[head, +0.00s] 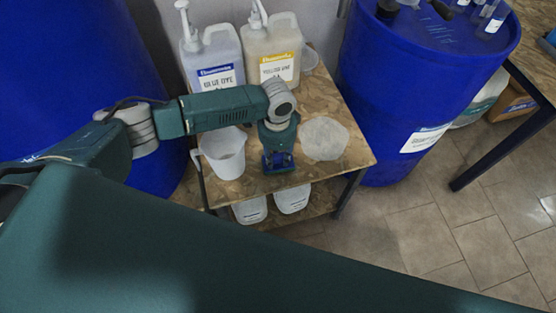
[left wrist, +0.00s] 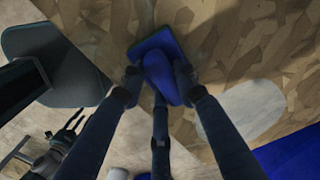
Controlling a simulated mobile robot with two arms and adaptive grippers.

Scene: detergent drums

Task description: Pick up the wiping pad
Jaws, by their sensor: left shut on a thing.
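The wiping pad is blue, with a flat base and a rounded raised grip. In the head view the wiping pad (head: 280,163) is at the front middle of the wooden table, under my left gripper (head: 277,150). In the left wrist view my left gripper (left wrist: 153,82) has its fingers on both sides of the pad's grip, shut on it, and the flat base of the wiping pad (left wrist: 150,43) shows beyond. I cannot tell whether the base touches the table.
A white jug (head: 223,152) stands left of the pad, and a pale round patch (head: 325,138) lies right of it. Two pump bottles, one blue-labelled (head: 214,67) and one yellow-labelled (head: 271,51), stand behind. Large blue drums flank the wooden table (head: 345,165).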

